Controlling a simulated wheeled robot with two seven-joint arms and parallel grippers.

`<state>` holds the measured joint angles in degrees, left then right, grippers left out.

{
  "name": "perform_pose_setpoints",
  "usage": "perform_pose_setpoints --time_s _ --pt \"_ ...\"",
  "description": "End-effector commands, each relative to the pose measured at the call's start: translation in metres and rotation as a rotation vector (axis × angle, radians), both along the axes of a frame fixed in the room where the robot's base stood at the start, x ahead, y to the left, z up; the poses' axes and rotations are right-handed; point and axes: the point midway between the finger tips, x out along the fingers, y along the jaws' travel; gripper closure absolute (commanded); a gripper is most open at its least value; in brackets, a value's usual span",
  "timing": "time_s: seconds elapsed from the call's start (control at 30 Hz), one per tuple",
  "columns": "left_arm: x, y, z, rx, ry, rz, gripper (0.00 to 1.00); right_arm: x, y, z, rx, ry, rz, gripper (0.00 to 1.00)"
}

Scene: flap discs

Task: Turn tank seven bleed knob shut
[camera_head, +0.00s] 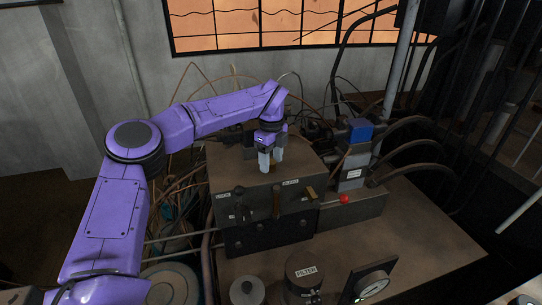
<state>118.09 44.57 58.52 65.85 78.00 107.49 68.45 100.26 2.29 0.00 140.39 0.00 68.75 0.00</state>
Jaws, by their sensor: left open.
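A brown metal box (232,165) stands on the bench. Its front carries several small handles: a dark one at left (239,204), a brown upright one in the middle (277,203) and a tan tilted one at right (309,193). A small white label (291,182) above the middle handle seems to read BLEED, but the print is too small to be sure. No tank seven marking is readable. My left gripper (271,163) points down over the box top, behind the front handles, open and apart from them. My right gripper is out of view.
A red knob (344,199) sticks out right of the box. A blue-topped valve block (359,134) with hoses stands behind it. A FILTER canister (303,273) and a gauge (373,285) stand in front. The bench (425,235) is clear at right.

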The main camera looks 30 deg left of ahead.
Motion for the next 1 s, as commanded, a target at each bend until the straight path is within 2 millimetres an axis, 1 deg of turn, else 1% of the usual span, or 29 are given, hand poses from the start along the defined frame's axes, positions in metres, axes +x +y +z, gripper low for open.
perform_pose_setpoints --time_s 0.1,0.27,0.37,0.4,0.43,0.47,0.77,1.0 --pt "-0.0007 0.0011 -0.0033 -0.001 -0.001 0.003 0.41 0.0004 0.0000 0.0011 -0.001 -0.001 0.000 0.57" --pt "-0.0007 0.0011 -0.0034 -0.001 -0.001 0.002 0.41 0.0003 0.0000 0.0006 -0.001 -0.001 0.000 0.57" --pt "-0.0007 0.0011 -0.0033 -0.001 -0.001 0.002 0.70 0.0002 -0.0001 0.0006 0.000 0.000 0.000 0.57" --pt "-0.0007 0.0011 -0.0032 0.000 -0.001 0.002 0.83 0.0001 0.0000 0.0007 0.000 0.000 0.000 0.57" --pt "-0.0007 0.0011 -0.0032 -0.001 -0.001 0.002 0.93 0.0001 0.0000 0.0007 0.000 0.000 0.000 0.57" --pt "-0.0010 0.0010 -0.0033 -0.001 0.000 0.002 0.97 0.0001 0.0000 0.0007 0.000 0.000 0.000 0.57" --pt "-0.0012 0.0009 -0.0045 0.000 0.001 -0.011 0.97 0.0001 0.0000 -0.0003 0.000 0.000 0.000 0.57" --pt "-0.0014 0.0005 -0.0060 0.000 0.003 -0.103 0.97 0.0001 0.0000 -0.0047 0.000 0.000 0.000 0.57"
